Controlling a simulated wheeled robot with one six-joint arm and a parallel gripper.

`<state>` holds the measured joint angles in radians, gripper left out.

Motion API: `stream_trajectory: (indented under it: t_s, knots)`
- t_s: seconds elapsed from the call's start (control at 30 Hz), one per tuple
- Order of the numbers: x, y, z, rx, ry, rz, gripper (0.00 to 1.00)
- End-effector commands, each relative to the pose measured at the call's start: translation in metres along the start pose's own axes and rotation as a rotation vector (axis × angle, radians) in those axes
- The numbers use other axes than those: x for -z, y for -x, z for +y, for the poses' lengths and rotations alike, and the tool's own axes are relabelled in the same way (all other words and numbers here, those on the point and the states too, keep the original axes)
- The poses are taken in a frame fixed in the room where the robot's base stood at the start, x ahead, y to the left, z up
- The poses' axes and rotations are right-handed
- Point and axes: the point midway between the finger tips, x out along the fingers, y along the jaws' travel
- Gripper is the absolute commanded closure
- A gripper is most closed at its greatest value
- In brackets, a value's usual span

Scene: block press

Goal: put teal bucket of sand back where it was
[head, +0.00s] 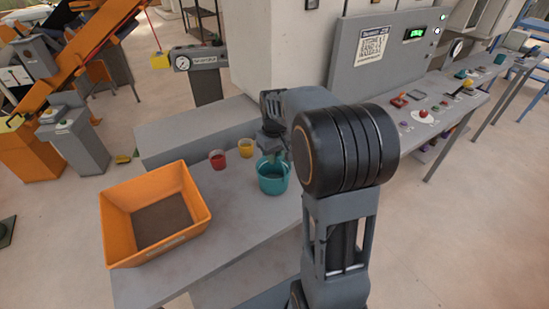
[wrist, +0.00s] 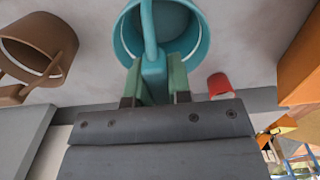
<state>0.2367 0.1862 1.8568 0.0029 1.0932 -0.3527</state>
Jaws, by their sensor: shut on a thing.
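The teal bucket (head: 272,183) is at the grey table, right of the red and yellow cups, in the head view. In the wrist view the teal bucket (wrist: 127,38) fills the top middle, with its handle running down between my fingers. My gripper (wrist: 155,80) is shut on that handle; in the head view my gripper (head: 275,154) is just above the bucket, partly hidden by my arm. I cannot tell whether the bucket's base touches the table. The sand inside is not clearly visible.
An orange tray (head: 117,225) with brown content stands on the table at left. A red cup (head: 217,160) and a yellow cup (head: 246,148) stand behind the bucket. A brown bucket (wrist: 38,50) shows in the wrist view. Bare table lies between tray and teal bucket.

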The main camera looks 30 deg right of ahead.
Motion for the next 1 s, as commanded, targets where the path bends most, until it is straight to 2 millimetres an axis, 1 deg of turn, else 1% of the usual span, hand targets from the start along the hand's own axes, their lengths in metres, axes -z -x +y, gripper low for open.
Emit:
stream_trajectory:
  t_s: [0.03,0.13,0.43,0.57,0.6,0.83,1.0]
  knots:
    - [0.0,-0.005,0.0,0.0,0.0,-0.001,1.0]
    - [0.0,-0.011,0.0,0.0,0.0,0.001,1.0]
    - [0.0,-0.012,0.0,-0.001,0.0,0.002,1.0]
    - [0.0,-0.016,-0.001,0.0,0.0,0.001,1.0]
    - [0.0,-0.016,-0.001,0.0,0.0,0.001,0.78]
    - [0.0,-0.015,-0.001,0.0,0.0,0.001,0.56]
    - [0.0,-0.015,-0.001,0.0,0.0,0.001,0.56]
